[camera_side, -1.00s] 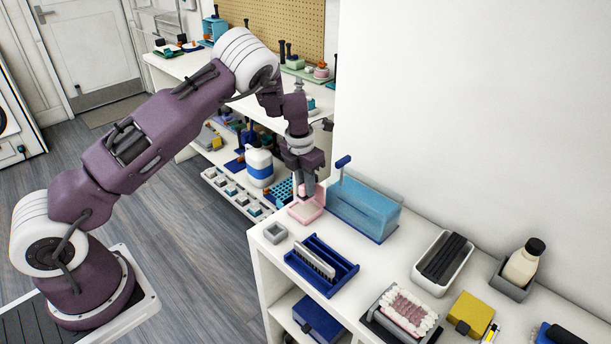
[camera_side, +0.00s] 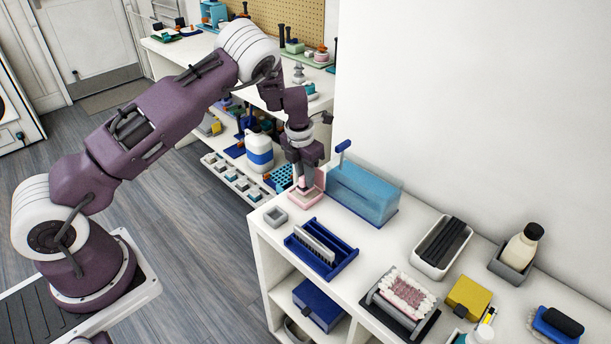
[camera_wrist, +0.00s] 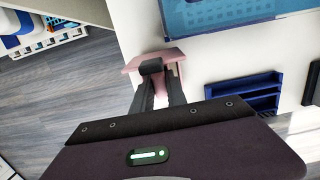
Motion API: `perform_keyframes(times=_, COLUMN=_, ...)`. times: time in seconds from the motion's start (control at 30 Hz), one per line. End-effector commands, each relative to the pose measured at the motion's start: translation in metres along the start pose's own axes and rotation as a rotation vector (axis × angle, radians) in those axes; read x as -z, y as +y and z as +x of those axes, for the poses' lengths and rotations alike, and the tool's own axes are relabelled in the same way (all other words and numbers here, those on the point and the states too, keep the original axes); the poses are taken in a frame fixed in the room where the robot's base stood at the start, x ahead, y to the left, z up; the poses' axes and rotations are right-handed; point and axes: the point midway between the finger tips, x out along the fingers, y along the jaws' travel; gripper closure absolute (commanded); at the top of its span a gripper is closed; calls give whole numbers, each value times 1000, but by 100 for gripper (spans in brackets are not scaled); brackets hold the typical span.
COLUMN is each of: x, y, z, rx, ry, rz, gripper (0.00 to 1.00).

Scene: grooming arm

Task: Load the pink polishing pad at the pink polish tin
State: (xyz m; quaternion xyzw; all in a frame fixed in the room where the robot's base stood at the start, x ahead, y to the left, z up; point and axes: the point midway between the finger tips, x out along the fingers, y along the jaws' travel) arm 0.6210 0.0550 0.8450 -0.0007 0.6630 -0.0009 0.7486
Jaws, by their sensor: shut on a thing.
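The pink polish tin (camera_side: 312,196) sits open on the back left corner of the white worktop. It also shows in the wrist view (camera_wrist: 137,62), partly covered by my fingers. My gripper (camera_side: 302,186) points down over the tin, with its fingertips at or just above the opening. It is shut on a small pink piece at the tips, which appears to be the pink polishing pad (camera_side: 301,183). In the wrist view a dark block shows between the fingers (camera_wrist: 158,85). I cannot tell whether the pad touches the polish inside the tin.
A blue translucent tank (camera_side: 362,192) stands close on the right of the tin. A small grey square holder (camera_side: 275,217) and a blue rack (camera_side: 322,250) lie in front. The worktop's left edge is near. A white jug (camera_side: 259,152) stands on shelving behind.

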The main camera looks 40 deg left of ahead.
Motion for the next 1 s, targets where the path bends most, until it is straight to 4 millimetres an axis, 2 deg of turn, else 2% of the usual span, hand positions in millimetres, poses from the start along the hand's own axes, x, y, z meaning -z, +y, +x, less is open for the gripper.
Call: perform_keyframes(times=1.0, x=1, y=0, z=10, rx=0, ry=0, rz=1, gripper=100)
